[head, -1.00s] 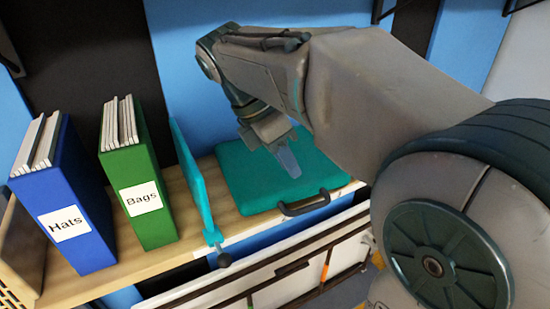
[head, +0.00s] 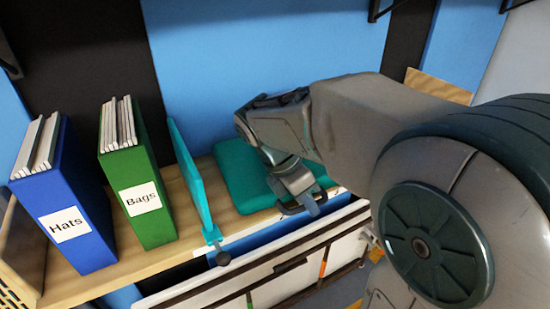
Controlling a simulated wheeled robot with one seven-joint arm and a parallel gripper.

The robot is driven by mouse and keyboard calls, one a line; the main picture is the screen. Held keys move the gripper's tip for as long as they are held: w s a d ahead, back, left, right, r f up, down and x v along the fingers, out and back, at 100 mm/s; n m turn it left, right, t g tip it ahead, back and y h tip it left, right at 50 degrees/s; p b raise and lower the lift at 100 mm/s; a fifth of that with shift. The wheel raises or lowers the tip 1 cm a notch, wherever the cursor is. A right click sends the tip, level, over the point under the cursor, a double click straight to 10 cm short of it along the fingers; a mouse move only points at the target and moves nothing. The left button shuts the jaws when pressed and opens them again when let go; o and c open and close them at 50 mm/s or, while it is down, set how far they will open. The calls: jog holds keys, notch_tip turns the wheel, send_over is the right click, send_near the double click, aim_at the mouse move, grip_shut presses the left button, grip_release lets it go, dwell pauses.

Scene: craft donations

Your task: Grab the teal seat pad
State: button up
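The teal seat pad (head: 238,178) lies flat on the wooden shelf, right of the teal upright panel. Its dark handle (head: 291,209) is on its front edge. My gripper (head: 312,207) is at the right part of that handle, its fingers pointing down in front of the pad's edge. Only one grey finger shows clearly, so I cannot tell whether the fingers are apart or closed on the handle.
A teal upright panel (head: 190,175) with a dark knob (head: 223,258) stands left of the pad. A green "Bags" binder (head: 143,186) and a blue "Hats" binder (head: 68,205) stand farther left on the shelf (head: 115,275). A white panelled front (head: 290,285) lies below the shelf edge.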

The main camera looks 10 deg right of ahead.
grip_shut()
